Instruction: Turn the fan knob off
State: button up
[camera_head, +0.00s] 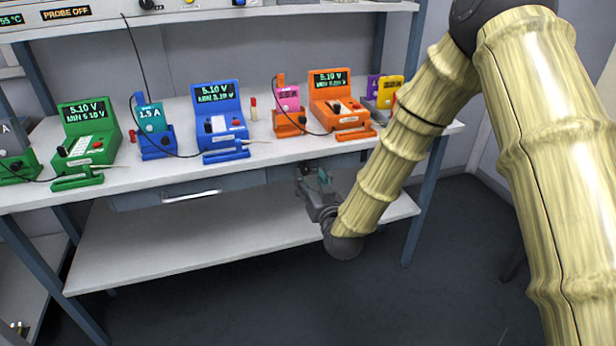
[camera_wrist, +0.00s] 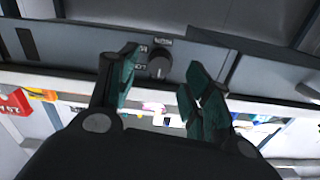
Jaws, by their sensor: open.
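The fan knob (camera_wrist: 158,67) is a dark round knob on a grey panel (camera_wrist: 85,45) in the wrist view, with partly readable white markings around it. The wrist view looks upside down. My gripper (camera_wrist: 160,85) is open, with one green-padded finger on each side of the knob in the picture. I cannot tell how far the fingertips are from it. In the head view my gripper (camera_head: 318,180) is below the front edge of the bench, at the grey panel under the worktop. The knob is hidden there behind my gripper.
The worktop (camera_head: 240,172) above carries green (camera_head: 88,140), blue (camera_head: 221,122) and orange (camera_head: 338,103) testers with cables. A drawer with a pale handle (camera_head: 192,195) is left of my gripper. A lower shelf (camera_head: 190,245) is bare. A bench leg (camera_head: 424,210) stands to the right.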

jog(key=v, duration=0.9)
jog(key=shift+s, duration=0.15)
jog(key=s+d+f+g+h, duration=0.1)
jog(key=s+d+f+g, duration=0.3)
jog(key=f, duration=0.5)
jog(key=s+d+f+m+g+h, duration=0.1)
jog(key=s+d+f+g, duration=0.1)
jog(key=s+f, duration=0.55)
jog(key=s+d+f+g+h, duration=0.1)
jog(key=s+d+f+g, duration=0.25)
jog(key=f, duration=0.65)
jog(key=s+d+f+g+h, duration=0.1)
jog(key=s+d+f+g, duration=0.25)
jog(key=s, duration=0.45)
jog(key=s+d+f+m+g+h, duration=0.1)
jog(key=s+d+f+g, duration=0.2)
jog(key=s, duration=0.6)
jog(key=s+d+f+g+h, duration=0.1)
jog(key=s+d+f, duration=0.2)
jog(key=s+f, duration=0.35)
notch_tip(320, 180, up, 22)
jog(key=s+p, duration=0.1)
jog(key=p, duration=2)
jog(key=shift+r, duration=0.25)
jog(key=shift+s, duration=0.1)
